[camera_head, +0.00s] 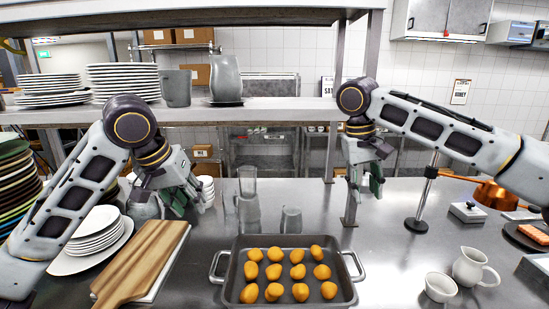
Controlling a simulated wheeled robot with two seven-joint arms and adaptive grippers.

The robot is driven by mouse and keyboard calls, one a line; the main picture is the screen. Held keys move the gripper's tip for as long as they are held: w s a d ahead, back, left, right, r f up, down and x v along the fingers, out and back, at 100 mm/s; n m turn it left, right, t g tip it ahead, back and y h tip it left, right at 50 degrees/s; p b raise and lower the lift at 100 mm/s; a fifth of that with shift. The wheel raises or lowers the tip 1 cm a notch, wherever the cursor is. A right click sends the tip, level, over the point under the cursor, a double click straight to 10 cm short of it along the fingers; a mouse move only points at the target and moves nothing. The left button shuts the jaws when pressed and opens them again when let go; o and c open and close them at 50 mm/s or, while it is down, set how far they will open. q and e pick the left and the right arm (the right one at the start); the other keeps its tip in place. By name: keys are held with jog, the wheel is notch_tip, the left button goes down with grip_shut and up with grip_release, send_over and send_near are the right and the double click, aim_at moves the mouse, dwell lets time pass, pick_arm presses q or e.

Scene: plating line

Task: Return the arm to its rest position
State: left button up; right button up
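My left gripper (184,202) hangs above the steel counter (390,250), behind the wooden board and left of a clear jug. Its fingers overlap in this view, so I cannot tell how far apart they are. I see nothing clearly held in it. My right gripper (366,190) hangs near a steel shelf post, behind and right of the tray. Its two dark green fingers are apart, and nothing shows between them.
A tray (238,290) of orange-yellow pieces sits front centre. A wooden board (142,262) and stacked plates (95,235) lie left. A lamp stand (417,225), white pitcher (470,268) and bowl (440,287) stand right. A plate-laden shelf (280,110) crosses behind.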

jog(key=d+p+v, duration=0.1)
jog(key=p+v, duration=0.5)
jog(key=v, duration=0.1)
jog(key=shift+d, duration=0.25)
jog(key=shift+r+p, duration=0.6)
jog(key=shift+p, duration=0.05)
